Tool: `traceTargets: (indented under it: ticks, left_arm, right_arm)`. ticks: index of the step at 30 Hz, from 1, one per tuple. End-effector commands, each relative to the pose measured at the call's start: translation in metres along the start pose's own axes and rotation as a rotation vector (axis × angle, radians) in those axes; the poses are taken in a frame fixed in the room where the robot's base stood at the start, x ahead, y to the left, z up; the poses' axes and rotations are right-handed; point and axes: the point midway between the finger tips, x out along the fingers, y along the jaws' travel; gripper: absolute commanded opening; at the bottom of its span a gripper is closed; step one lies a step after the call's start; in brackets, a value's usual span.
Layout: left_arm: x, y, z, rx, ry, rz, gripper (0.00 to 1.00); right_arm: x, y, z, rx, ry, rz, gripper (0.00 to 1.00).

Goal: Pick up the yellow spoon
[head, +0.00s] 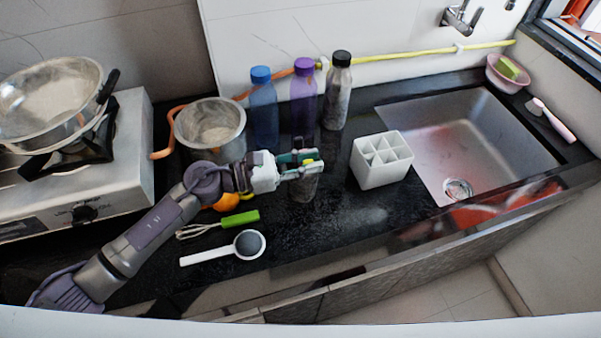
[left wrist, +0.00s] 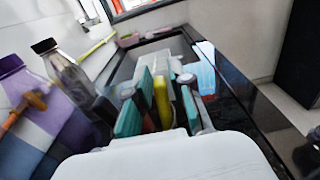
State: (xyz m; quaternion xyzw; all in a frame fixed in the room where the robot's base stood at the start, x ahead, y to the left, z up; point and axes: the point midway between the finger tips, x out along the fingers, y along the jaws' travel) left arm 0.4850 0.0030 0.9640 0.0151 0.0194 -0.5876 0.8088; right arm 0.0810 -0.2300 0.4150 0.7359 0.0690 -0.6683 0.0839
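The yellow spoon shows as a small yellow piece (head: 314,164) at the fingertips of my left gripper (head: 307,164) in the head view. The left wrist view shows the yellow spoon (left wrist: 161,103) upright between the teal finger pads. The fingers are close on both sides of it; whether they press on it I cannot tell. A dark see-through cup (head: 303,187) stands just below the gripper; the spoon's lower part is hidden. My right gripper is not in view.
Three bottles, blue (head: 264,108), purple (head: 304,95) and dark-capped (head: 338,92), stand behind the gripper. A white divided holder (head: 382,161) is to its right, before the sink (head: 470,145).

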Motion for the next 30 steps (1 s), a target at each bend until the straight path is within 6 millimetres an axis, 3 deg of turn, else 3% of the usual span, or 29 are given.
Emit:
traceTargets:
  ticks: [5,10,24,30]
  left_arm:
    - [0.0,0.0,-0.001,0.0,0.0,0.0,0.21]
    - [0.0,0.0,-0.001,0.0,0.001,0.0,0.0]
    - [0.0,-0.001,0.0,0.0,0.001,-0.001,0.0]
    - [-0.001,-0.001,0.013,0.004,0.001,-0.002,0.0]
  right_arm:
    - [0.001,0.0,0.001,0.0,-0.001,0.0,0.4]
    - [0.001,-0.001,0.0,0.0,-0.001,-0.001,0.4]
    - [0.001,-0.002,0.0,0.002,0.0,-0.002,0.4]
    - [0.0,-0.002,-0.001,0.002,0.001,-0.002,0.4]
